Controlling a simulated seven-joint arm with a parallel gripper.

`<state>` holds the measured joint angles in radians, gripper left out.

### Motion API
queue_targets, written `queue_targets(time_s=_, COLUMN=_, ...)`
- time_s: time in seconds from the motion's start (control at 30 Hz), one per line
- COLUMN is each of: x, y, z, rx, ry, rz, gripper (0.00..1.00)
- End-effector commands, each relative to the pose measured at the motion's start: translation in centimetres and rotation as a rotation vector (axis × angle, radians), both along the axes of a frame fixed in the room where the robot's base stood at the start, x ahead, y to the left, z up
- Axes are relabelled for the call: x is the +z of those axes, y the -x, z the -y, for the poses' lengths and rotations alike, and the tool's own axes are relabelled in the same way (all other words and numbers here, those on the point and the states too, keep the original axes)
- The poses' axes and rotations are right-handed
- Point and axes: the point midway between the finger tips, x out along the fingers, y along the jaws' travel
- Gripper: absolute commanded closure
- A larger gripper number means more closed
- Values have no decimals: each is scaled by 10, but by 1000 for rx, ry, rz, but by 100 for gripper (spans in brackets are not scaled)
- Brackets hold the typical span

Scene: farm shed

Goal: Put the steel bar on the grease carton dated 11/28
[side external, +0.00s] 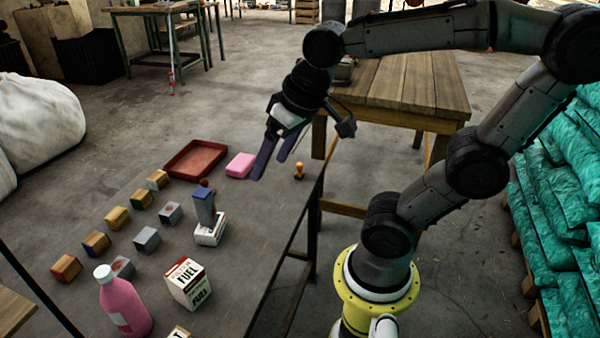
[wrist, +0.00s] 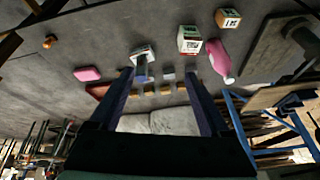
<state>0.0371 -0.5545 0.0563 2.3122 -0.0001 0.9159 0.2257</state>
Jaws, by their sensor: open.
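An upright blue-grey block (side external: 204,208), which looks like the steel bar, stands at or on a low white carton (side external: 211,234) with dark print; I cannot tell exactly how it rests. A brownish tip shows at its top. In the wrist view the carton (wrist: 143,52) and block (wrist: 141,70) are ahead, near the left finger. Another carton (side external: 180,333) is cut off at the bottom edge. No date is legible. My gripper (side external: 270,168) is open and empty, above the table and right of the block.
A red tray (side external: 195,175), pink block (side external: 241,165) and small orange stamp-like piece (side external: 299,171) lie toward the back of the table. Several wooden and grey blocks (side external: 147,240) stand in rows at left. A pink bottle (side external: 124,307) stands in front. Bare tabletop (side external: 245,255) lies right of the cartons.

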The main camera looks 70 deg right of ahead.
Motion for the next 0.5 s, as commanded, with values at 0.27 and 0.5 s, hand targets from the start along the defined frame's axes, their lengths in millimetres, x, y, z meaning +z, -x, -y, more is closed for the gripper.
queue_targets(time_s=0.27, x=-16, y=51, z=-8, rx=229, ry=95, rz=77, gripper=19)
queue_targets(time_s=0.5, x=-17, y=53, z=-8, rx=243, ry=101, rz=78, gripper=19)
